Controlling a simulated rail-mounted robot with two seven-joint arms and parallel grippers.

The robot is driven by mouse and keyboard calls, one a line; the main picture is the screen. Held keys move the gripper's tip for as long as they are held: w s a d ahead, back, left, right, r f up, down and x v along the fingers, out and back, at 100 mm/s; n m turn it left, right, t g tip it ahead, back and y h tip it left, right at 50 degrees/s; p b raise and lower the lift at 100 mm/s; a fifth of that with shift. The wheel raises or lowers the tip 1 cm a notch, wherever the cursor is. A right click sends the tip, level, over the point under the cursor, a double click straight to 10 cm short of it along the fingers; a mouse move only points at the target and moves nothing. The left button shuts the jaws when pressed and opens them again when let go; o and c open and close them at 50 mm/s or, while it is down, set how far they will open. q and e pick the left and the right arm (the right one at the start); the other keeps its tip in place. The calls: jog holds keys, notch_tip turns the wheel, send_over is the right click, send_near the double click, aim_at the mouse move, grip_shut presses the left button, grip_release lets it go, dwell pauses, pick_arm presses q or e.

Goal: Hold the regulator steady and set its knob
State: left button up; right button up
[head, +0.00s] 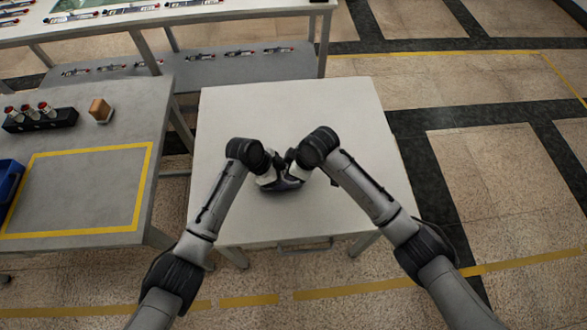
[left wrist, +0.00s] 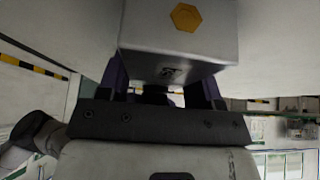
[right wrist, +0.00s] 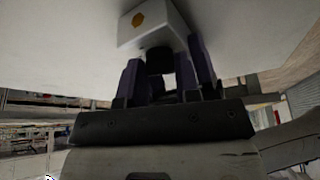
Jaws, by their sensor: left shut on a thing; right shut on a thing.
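The regulator (left wrist: 180,35) is a pale grey box with a yellow hexagon on one face. It shows in the left wrist view between the fingers of my left gripper (head: 282,183), which is shut on its body. The regulator also shows in the right wrist view (right wrist: 152,24), with its dark round knob (right wrist: 160,61) facing my right gripper (right wrist: 166,68). My right gripper's fingers stand on both sides of the knob and are shut on it. In the head view both wrists meet over the white table, and the grippers and arms mostly hide the regulator. The knob's setting cannot be read.
The white table (head: 245,112) is otherwise clear. At left a grey bench (head: 85,180) has a yellow outline, a black rack (head: 40,119) of red-capped items, a wooden block (head: 101,110) and a blue bin (head: 8,178). A shelf with small parts stands behind.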

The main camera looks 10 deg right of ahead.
pick_arm(q)
jog(key=shift+a, duration=0.1)
pick_arm(e)
jog(key=o, duration=0.6)
jog(key=shift+o, duration=0.2)
jog(key=v, duration=1.2)
pick_arm(q)
jog(key=o, duration=1.3)
